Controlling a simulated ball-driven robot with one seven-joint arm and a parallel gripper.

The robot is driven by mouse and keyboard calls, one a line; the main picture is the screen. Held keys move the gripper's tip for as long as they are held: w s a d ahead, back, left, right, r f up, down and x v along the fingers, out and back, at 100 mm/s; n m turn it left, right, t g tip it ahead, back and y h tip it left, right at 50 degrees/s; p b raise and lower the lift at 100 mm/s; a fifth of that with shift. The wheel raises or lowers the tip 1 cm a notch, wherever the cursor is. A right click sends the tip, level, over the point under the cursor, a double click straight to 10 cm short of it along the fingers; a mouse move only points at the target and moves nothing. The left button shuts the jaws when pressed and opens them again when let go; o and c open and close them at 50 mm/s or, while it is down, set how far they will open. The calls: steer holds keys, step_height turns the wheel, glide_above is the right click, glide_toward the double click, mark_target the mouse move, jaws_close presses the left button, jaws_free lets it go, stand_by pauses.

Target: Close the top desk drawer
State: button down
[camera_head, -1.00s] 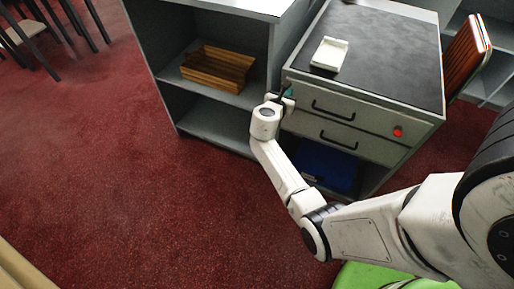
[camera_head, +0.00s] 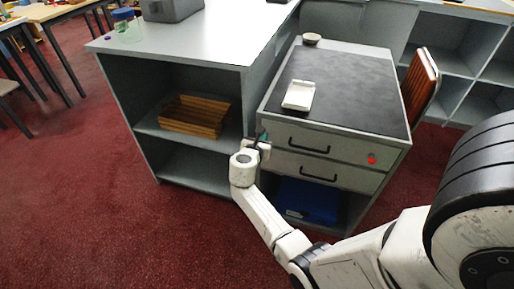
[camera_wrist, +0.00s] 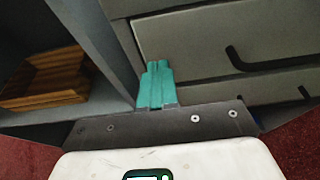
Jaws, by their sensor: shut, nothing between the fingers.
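The desk's top drawer (camera_head: 333,145) has a grey front with a black bar handle and a red round spot at its right. It looks flush or nearly flush with the cabinet; I cannot tell if a small gap is left. In the wrist view the top drawer front (camera_wrist: 230,40) fills the upper right. My gripper (camera_head: 262,141) is at the left end of the drawer front, left of the handle. In the wrist view its teal fingers (camera_wrist: 157,82) are together and empty, pointing at the drawer's left edge. Whether they touch it cannot be told.
A lower drawer (camera_head: 325,172) and a blue bin (camera_head: 308,201) sit below. An open shelf with a wooden crate (camera_head: 194,116) stands left. Red floor in front is clear.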

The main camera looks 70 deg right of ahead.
steer(key=p+v, duration=0.1)
steer(key=v, duration=1)
steer(key=shift+a+p, duration=0.4)
steer(key=shift+a, duration=0.05)
steer(key=shift+s+f, duration=0.1)
steer(key=shift+f, duration=0.05)
